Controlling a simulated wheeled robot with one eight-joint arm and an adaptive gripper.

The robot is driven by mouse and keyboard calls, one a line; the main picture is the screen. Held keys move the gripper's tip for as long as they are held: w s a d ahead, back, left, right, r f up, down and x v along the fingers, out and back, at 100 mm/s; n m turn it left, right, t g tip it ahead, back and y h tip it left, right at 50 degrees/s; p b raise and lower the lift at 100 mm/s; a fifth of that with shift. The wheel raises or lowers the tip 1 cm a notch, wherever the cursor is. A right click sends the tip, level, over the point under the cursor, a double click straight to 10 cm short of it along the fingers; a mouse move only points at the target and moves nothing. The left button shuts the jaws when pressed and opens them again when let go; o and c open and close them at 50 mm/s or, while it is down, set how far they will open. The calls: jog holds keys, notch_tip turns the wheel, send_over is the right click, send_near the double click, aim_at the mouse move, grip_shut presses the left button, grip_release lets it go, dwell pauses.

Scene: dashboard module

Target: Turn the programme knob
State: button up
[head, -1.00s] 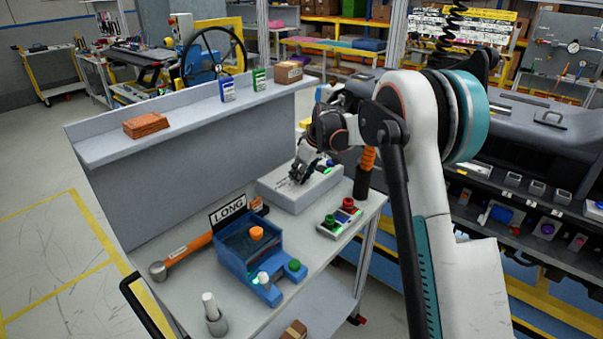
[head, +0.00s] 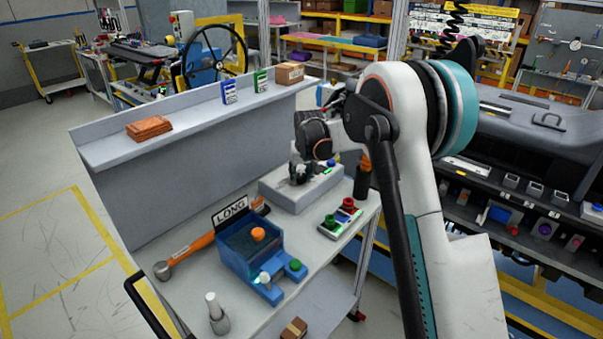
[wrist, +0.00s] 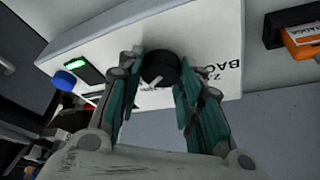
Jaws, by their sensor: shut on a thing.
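The programme knob (wrist: 160,69) is a black round knob with a pale pointer mark, on the face of a light grey box, the dashboard module (head: 292,200). In the wrist view my gripper (wrist: 160,80) has its two teal-padded fingers on either side of the knob, shut on it. In the head view my gripper (head: 300,176) is at the top of the module and hides the knob. The module also shows in the wrist view (wrist: 215,35), with a green lit display (wrist: 75,64), a blue button (wrist: 64,79) and partly readable black lettering.
A blue fixture (head: 250,255) with a "LONG" sign stands in front of the module. An orange-handled hammer (head: 190,252) lies to its left. A small box with red and green buttons (head: 340,217) and a dark upright cylinder (head: 362,182) stand right of the module.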

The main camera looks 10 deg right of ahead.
dwell(0.3)
jog(key=o, duration=1)
jog(key=shift+o, duration=0.2)
jog(key=v, duration=1.2)
jog(key=shift+a, duration=0.1)
